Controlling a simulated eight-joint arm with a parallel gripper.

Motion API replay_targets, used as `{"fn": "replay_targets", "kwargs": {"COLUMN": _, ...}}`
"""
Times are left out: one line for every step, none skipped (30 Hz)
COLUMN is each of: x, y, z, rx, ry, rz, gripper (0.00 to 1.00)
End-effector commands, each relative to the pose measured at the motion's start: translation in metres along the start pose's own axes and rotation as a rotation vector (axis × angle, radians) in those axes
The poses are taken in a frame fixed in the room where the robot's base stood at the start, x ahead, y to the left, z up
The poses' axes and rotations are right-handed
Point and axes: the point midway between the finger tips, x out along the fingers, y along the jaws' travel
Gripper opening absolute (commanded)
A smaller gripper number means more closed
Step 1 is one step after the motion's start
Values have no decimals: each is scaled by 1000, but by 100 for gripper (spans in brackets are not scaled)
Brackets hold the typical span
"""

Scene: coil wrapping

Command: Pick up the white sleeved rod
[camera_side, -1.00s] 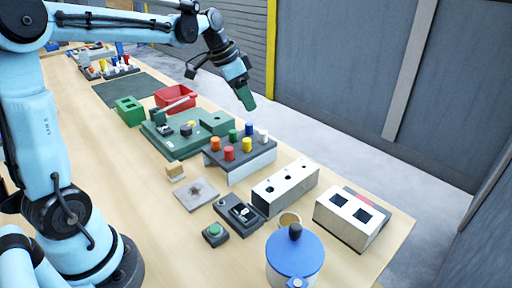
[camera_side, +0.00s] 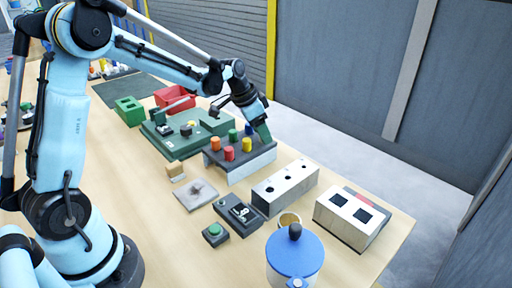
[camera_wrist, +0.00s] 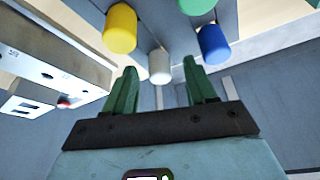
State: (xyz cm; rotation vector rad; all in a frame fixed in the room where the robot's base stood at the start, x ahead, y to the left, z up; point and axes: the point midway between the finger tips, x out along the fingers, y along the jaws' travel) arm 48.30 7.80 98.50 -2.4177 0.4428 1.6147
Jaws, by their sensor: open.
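The white sleeved rod (camera_wrist: 159,66) shows in the wrist view as a pale cylinder between and beyond my two green fingertips. In the side view my gripper hides it. My gripper (camera_side: 264,134) is lowered at the right end of the rod rack (camera_side: 252,166), and in the wrist view its fingers (camera_wrist: 160,78) are spread apart with nothing held. I cannot tell whether the fingers touch the rod.
Beside the white rod are a yellow rod (camera_wrist: 119,30), a blue rod (camera_wrist: 213,44) and a green rod (camera_wrist: 197,6). Orange (camera_side: 215,143) and red (camera_side: 229,153) rods also stand on the rack. A white block with holes (camera_side: 285,189) stands in front of the rack.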

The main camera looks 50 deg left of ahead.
Motion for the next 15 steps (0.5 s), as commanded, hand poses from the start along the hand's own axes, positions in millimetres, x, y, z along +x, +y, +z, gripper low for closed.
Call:
{"fn": "replay_targets", "kwargs": {"x": 3, "y": 0, "z": 0, "rx": 0, "ry": 0, "rz": 0, "gripper": 56}}
{"fn": "replay_targets", "kwargs": {"x": 4, "y": 0, "z": 0, "rx": 0, "ry": 0, "rz": 0, "gripper": 56}}
{"fn": "replay_targets", "kwargs": {"x": 4, "y": 0, "z": 0, "rx": 0, "ry": 0, "rz": 0, "gripper": 56}}
{"fn": "replay_targets", "kwargs": {"x": 4, "y": 0, "z": 0, "rx": 0, "ry": 0, "rz": 0, "gripper": 56}}
{"fn": "replay_targets", "kwargs": {"x": 4, "y": 0, "z": 0, "rx": 0, "ry": 0, "rz": 0, "gripper": 56}}
{"fn": "replay_targets", "kwargs": {"x": 4, "y": 0, "z": 0, "rx": 0, "ry": 0, "rz": 0, "gripper": 56}}
{"fn": "replay_targets", "kwargs": {"x": 4, "y": 0, "z": 0, "rx": 0, "ry": 0, "rz": 0, "gripper": 56}}
{"fn": "replay_targets", "kwargs": {"x": 4, "y": 0, "z": 0, "rx": 0, "ry": 0, "rz": 0, "gripper": 56}}
{"fn": "replay_targets", "kwargs": {"x": 4, "y": 0, "z": 0, "rx": 0, "ry": 0, "rz": 0, "gripper": 53}}
{"fn": "replay_targets", "kwargs": {"x": 4, "y": 0, "z": 0, "rx": 0, "ry": 0, "rz": 0, "gripper": 48}}
{"fn": "replay_targets", "kwargs": {"x": 4, "y": 0, "z": 0, "rx": 0, "ry": 0, "rz": 0, "gripper": 44}}
{"fn": "replay_targets", "kwargs": {"x": 4, "y": 0, "z": 0, "rx": 0, "ry": 0, "rz": 0, "gripper": 38}}
{"fn": "replay_targets", "kwargs": {"x": 4, "y": 0, "z": 0, "rx": 0, "ry": 0, "rz": 0, "gripper": 33}}
{"fn": "replay_targets", "kwargs": {"x": 4, "y": 0, "z": 0, "rx": 0, "ry": 0, "rz": 0, "gripper": 28}}
{"fn": "replay_targets", "kwargs": {"x": 4, "y": 0, "z": 0, "rx": 0, "ry": 0, "rz": 0, "gripper": 22}}
